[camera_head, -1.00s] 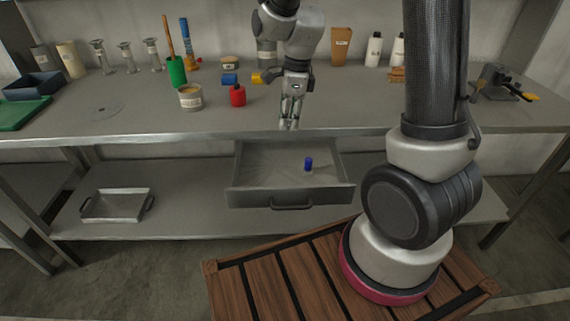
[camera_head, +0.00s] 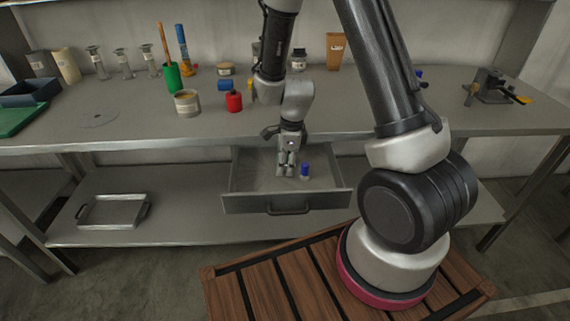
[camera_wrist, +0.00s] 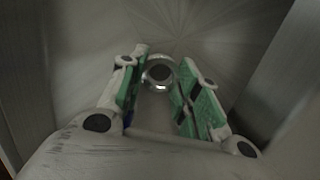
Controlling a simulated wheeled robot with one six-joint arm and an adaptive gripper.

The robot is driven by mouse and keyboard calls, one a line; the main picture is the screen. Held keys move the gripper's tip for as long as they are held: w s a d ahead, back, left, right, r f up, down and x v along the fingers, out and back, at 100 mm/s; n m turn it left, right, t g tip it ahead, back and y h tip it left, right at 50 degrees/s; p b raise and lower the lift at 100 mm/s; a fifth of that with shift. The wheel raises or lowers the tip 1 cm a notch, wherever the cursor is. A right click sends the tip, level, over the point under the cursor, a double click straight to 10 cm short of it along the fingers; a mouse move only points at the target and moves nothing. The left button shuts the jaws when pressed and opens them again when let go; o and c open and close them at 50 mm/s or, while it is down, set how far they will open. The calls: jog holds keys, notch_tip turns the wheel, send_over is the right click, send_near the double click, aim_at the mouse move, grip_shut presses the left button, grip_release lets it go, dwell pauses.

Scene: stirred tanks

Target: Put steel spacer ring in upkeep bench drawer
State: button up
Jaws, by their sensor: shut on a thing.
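The steel spacer ring (camera_wrist: 147,82) shows in the wrist view as a small shiny ring between the green-padded fingertips. My gripper (camera_wrist: 161,84) is shut on it. In the head view my gripper (camera_head: 286,168) points down into the open upkeep bench drawer (camera_head: 250,204). The ring is too small to make out there, and its height above the drawer floor is hard to tell.
A small blue-capped thing (camera_head: 304,170) stands in the drawer, close to the right of my gripper. The bench top (camera_head: 215,124) lies behind and above the drawer. A red bottle (camera_head: 234,102) and a labelled tub (camera_head: 187,103) stand on it.

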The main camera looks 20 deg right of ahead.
jog(key=shift+f, duration=0.1)
jog(key=o, duration=0.7)
jog(key=shift+c, duration=0.2)
jog(key=s+d+r+n+t, duration=0.1)
jog(key=s+d+r+n, duration=0.15)
jog(key=r, duration=0.85)
jog(key=s+d+r+n, duration=0.2)
jog(key=r+n, duration=0.2)
jog(key=r, duration=0.7)
jog(key=s+d+r+n+t, duration=0.1)
jog(key=s+d+r+n, duration=0.1)
jog(key=s+n, duration=0.3)
jog(key=s+d+r+n+t+h, duration=0.1)
jog(key=s+d+r+n, duration=0.1)
jog(key=s+r+n, duration=0.2)
jog(key=s+d+r+n, duration=0.2)
jog(key=s+r+n, duration=0.2)
jog(key=s+n, duration=0.2)
jog(key=shift+s+d+t, duration=0.25)
jog(key=shift+s+t, duration=0.15)
jog(key=shift+s, duration=0.05)
